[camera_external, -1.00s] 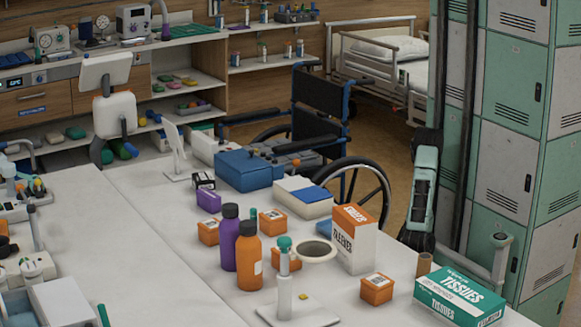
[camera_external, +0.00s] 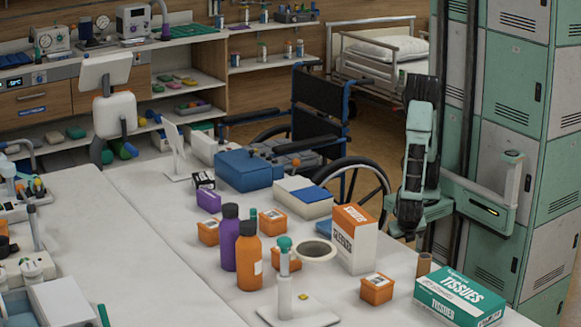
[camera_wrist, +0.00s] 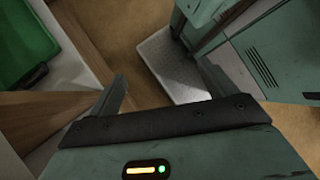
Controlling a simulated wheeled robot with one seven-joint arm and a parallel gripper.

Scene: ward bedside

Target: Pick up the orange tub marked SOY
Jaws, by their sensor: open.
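Several small orange tubs with white-labelled lids stand on the white table: one at the left (camera_external: 208,231), one behind the bottles (camera_external: 273,220), one partly hidden behind the white pump stand (camera_external: 287,260), and one at the front right (camera_external: 376,290). Their labels are too small to read, so I cannot tell which is marked SOY. My gripper (camera_wrist: 165,88) is open and empty in the wrist view, its two fingers apart above floor. In the external view my arm is beyond the table's right side, away from the tubs. No tub shows in the wrist view.
Purple (camera_external: 229,240) and orange (camera_external: 249,258) bottles, a roll of tape (camera_external: 316,243), an orange-white carton (camera_external: 355,245) and a tissue box (camera_external: 459,300) crowd around the tubs. A wheelchair (camera_external: 318,130) stands behind the table. Lockers (camera_external: 512,75) stand at the right.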

